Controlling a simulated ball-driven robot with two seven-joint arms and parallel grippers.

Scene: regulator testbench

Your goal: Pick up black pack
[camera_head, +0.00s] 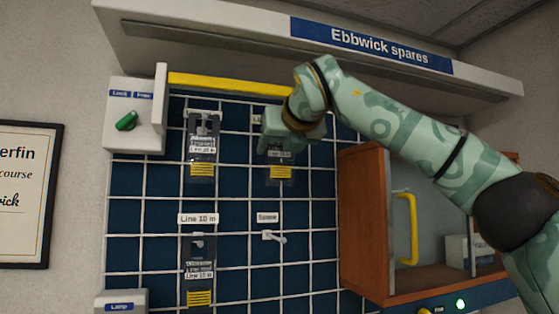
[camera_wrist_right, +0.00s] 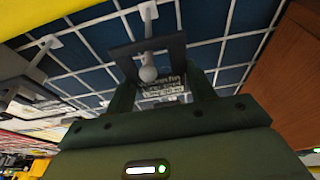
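Three dark packs with yellow stripes and white labels hang on hooks on a wire grid. One black pack (camera_head: 281,174) hangs at the upper middle, its top hidden behind my right gripper (camera_head: 282,146). Another pack (camera_head: 201,165) hangs to its left, and a third (camera_head: 199,285) hangs lower left. In the right wrist view, the fingers of my right gripper (camera_wrist_right: 162,95) stand apart with the labelled black pack (camera_wrist_right: 150,58) between or just beyond them. Whether they touch it cannot be told. The pack is still at its hook. My left gripper is not in view.
A yellow rail (camera_head: 230,84) runs along the grid top, with a switch box (camera_head: 135,138) at its left. A wooden cabinet (camera_head: 362,225) with a yellow handle (camera_head: 408,230) stands close right. A small hook labelled Spares or similar (camera_head: 274,237) sits below the middle pack.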

